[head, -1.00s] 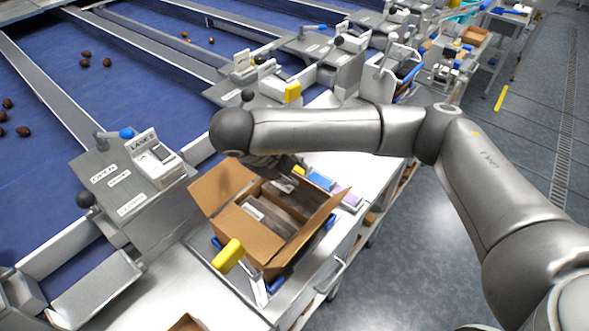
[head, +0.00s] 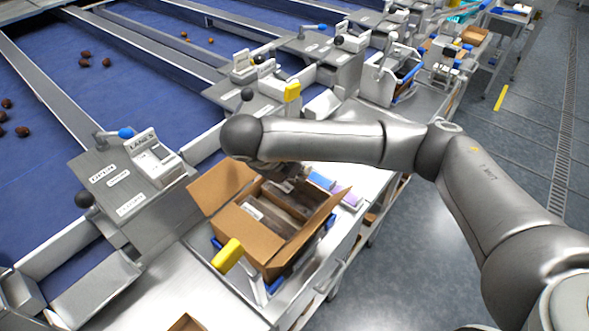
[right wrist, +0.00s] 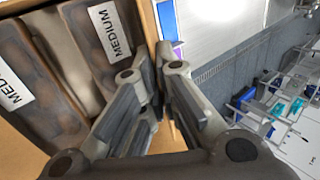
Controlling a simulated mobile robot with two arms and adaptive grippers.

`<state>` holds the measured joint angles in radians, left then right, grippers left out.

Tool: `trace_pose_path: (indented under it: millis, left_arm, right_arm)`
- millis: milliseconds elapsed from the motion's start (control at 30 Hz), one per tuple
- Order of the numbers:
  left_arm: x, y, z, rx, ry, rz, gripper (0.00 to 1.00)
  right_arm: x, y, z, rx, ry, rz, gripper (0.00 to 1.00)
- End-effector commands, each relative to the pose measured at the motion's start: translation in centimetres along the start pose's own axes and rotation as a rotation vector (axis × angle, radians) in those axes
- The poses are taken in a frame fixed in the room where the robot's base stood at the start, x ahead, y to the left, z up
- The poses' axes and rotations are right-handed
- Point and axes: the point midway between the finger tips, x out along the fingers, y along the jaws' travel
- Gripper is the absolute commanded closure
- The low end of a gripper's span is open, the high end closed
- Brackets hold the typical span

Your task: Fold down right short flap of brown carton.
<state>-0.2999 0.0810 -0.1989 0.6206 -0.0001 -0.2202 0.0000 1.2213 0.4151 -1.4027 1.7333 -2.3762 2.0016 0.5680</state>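The brown carton (head: 262,252) stands open on the metal bench, with dark packs (head: 285,205) inside. In the right wrist view the packs carry white MEDIUM labels (right wrist: 110,32). The left flap (head: 220,185) and the right-hand flap (head: 318,215) stand outward. The flap at the far side is mostly hidden by my right gripper. My right gripper (head: 287,178) is at the carton's far edge. In the right wrist view its fingers (right wrist: 158,62) come nearly together beside a cardboard edge; I cannot tell whether they touch it. My left gripper is not in view.
A yellow handle (head: 227,255) stands close to the carton's near side. Blue and purple packs (head: 335,190) lie behind it on the bench. A label station (head: 155,160) is to the left, and blue conveyor lanes (head: 60,110) run beyond. Open floor is at the right.

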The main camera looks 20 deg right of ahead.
Motion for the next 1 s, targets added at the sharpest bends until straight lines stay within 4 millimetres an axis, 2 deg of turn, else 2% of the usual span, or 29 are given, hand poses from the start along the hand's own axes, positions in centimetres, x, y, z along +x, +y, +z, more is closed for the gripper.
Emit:
trace_pose_path:
  millis: [367, 1000]
  left_arm:
    - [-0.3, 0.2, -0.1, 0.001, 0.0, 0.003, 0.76]
    - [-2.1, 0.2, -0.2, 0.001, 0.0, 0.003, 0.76]
  right_arm:
    - [-0.2, 0.4, 0.1, -0.003, -0.003, -0.068, 1.0]
    - [0.5, 3.0, 0.1, -0.003, -0.005, -0.48, 1.0]
